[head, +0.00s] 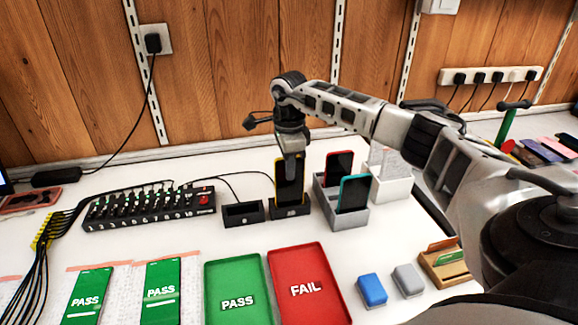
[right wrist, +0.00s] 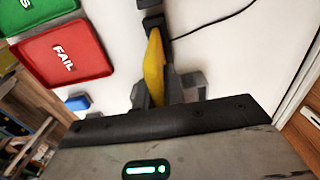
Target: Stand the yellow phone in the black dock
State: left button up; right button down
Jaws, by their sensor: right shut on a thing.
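The yellow phone (head: 289,185), with a dark screen and yellow edges, stands nearly upright in the head view. Its lower end is at the black dock (head: 291,211) and looks to be in its slot; the exact seating is hard to tell. My right gripper (head: 291,160) comes from above and is shut on the phone's upper part. In the right wrist view the yellow phone (right wrist: 154,68) is between the fingers of my right gripper (right wrist: 157,90), and its far end meets the black dock (right wrist: 153,22). My left gripper is not in view.
An empty black dock (head: 243,214) stands just left. A grey rack (head: 345,215) with red and teal phones is close on the right, with a white holder (head: 393,188) behind. A green PASS tray (head: 238,285) and red FAIL tray (head: 305,280) lie in front. A powered hub (head: 150,206) is left.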

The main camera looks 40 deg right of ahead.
jog(key=shift+f+b, duration=0.35)
jog(key=shift+f, duration=0.3)
jog(key=c, duration=1.4)
grip_release()
jog(key=shift+r+p, duration=2.95)
jog(key=shift+r, duration=0.6)
